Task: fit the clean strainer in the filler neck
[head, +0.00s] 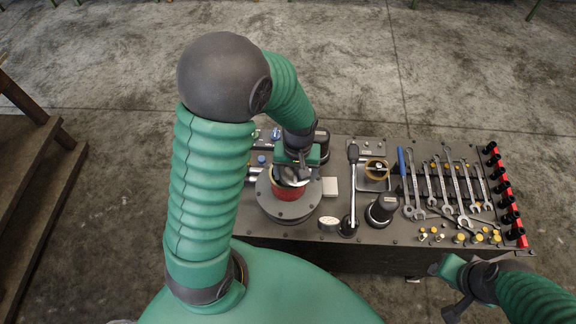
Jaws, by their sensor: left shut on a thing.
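My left gripper (294,169) points down over the round dark flange (270,207) on the bench. It is shut on a light grey metallic piece, probably the strainer (289,179), which is small and partly hidden by the fingers. The piece is at the mouth of a red-walled ring, likely the filler neck (288,193), in the middle of the flange. I cannot tell whether it is inside the neck or just above it. My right gripper (452,288) is at the lower right, off the bench, its fingers too unclear to read.
The dark bench (345,237) carries wrenches (443,185), a ratchet (352,185), a blue-handled screwdriver (403,175), brass fittings (459,238) and a red socket rail (511,205). A tray with a tan ring (376,165) stands at the back. Wooden steps (35,165) are at the left.

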